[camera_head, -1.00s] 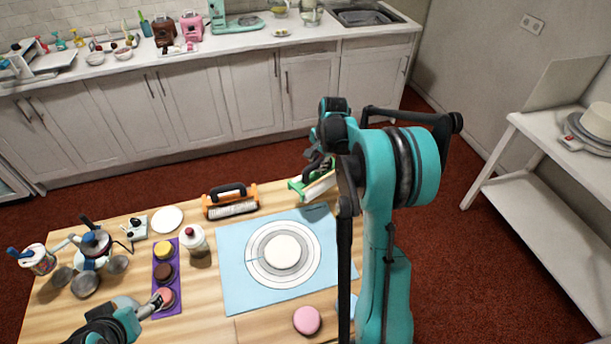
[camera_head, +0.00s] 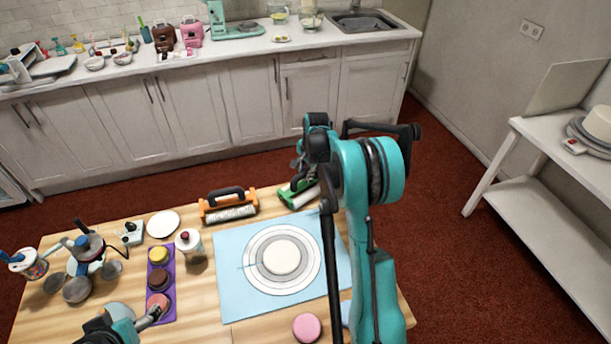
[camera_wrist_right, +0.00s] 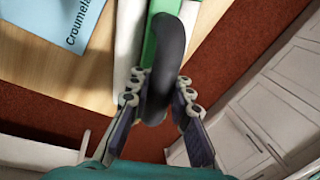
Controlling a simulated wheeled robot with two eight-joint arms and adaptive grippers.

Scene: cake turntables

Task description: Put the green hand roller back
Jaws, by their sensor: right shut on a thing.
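The green hand roller (camera_head: 297,196) is at the far edge of the wooden table, right of the orange hand roller (camera_head: 228,208). It looks low, at or just above the tabletop; I cannot tell whether it touches. My right gripper (camera_head: 308,176) is at its black handle, partly hidden by my arm. In the right wrist view, the fingers of my right gripper (camera_wrist_right: 160,98) are shut around the black handle (camera_wrist_right: 168,60), with the green body (camera_wrist_right: 150,45) beyond it. My left gripper (camera_head: 157,312) is by the pink macaron (camera_head: 158,301); its jaw state is unclear.
A blue mat (camera_head: 232,283) with a ringed target and white disc (camera_head: 281,257) lies mid-table. A loose pink disc (camera_head: 306,327) is at the front. A purple tray (camera_head: 170,318), a bottle (camera_head: 189,243) and tools stand left. Red floor (camera_head: 440,230) separates table and counter.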

